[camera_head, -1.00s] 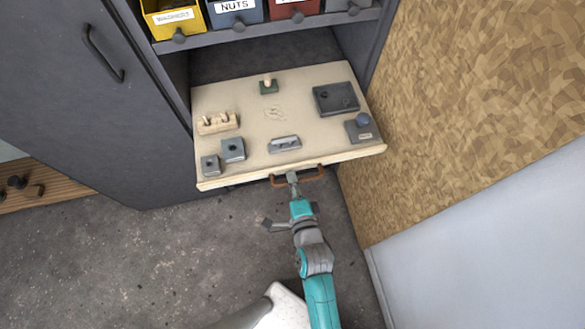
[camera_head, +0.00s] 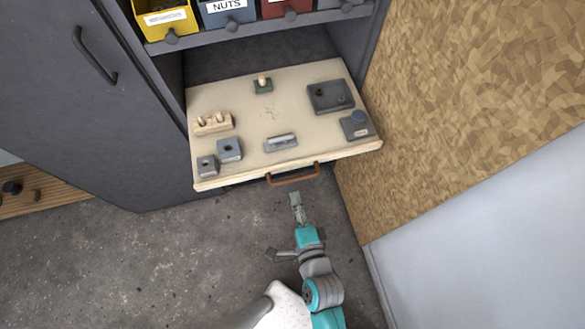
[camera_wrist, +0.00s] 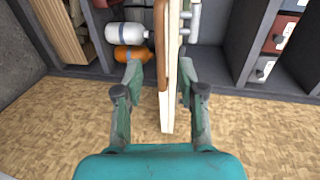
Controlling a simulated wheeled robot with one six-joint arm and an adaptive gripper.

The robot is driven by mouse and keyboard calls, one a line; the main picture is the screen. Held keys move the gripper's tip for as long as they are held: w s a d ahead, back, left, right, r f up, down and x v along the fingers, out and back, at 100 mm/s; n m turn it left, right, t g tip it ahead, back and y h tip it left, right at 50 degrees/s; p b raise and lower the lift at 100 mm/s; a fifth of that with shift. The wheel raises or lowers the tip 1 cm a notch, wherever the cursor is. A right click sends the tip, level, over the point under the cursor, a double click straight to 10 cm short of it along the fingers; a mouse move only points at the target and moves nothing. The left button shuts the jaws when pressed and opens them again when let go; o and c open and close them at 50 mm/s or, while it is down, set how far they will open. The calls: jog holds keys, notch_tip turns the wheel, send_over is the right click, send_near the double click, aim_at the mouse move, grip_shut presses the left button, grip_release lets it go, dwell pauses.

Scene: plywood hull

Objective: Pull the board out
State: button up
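The pale wooden board (camera_head: 240,170) sticks out of the grey cabinet like a shelf, with dark open space behind its back edge. Its brown bar handle (camera_head: 292,176) is on the front edge. In the wrist view, the board's edge (camera_wrist: 168,110) runs up the middle, with the handle (camera_wrist: 160,45) beside it. My gripper (camera_head: 297,203) is in front of the handle, apart from it. In the wrist view, the two fingers of my gripper (camera_wrist: 160,80) are spread and hold nothing; the board shows in the gap between them.
Blocks, a dark plate (camera_head: 331,96) and other small fittings sit on the board. Labelled bins (camera_head: 228,12) stand on the shelf above. A chipboard wall (camera_head: 470,110) is close on the right. White (camera_wrist: 125,33) and orange bottles (camera_wrist: 131,53) show in the wrist view. Floor at left is clear.

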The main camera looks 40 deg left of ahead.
jog(key=shift+v, duration=2.05)
